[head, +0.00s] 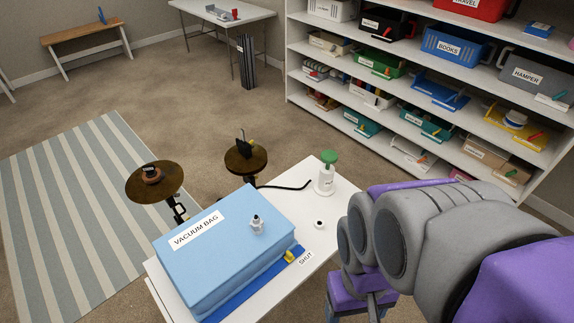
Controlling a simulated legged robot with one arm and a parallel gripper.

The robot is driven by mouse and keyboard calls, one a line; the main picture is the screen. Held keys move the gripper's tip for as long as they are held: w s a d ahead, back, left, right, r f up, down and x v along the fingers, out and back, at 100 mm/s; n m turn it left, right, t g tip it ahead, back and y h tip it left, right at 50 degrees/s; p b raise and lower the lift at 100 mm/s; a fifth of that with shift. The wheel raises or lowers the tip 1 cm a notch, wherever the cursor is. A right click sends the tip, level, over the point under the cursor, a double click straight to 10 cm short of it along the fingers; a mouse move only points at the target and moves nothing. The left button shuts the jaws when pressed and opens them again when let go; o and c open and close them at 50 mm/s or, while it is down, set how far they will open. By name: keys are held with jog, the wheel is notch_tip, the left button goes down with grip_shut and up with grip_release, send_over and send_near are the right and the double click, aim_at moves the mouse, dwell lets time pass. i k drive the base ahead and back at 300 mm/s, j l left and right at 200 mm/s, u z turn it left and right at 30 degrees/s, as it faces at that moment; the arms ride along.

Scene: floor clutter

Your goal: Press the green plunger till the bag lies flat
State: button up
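The green plunger (329,157) stands raised on top of a white hand pump (325,181) at the far end of a white table (329,206). The light blue bag (225,245), labelled VACUUM BAG, is thick and puffed up at the table's near left. A white valve (257,223) stands on its top. A yellow slider (290,257) sits on the bag's blue edge strip, near the SHUT label (305,258). My gripper (362,306) points down right of the table, apart from the pump; its fingertips are cut off or hidden.
A black hose (285,187) runs from the pump toward the left behind the bag; its far end is unclear. A small white ring (319,224) lies on the table. Two round brown stools (154,182) stand behind. Loaded shelves (420,100) fill the back right.

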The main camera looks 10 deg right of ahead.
aim_at(329, 157)
jog(key=i+l, duration=0.6)
jog(key=i, duration=0.2)
jog(key=l+z, duration=0.05)
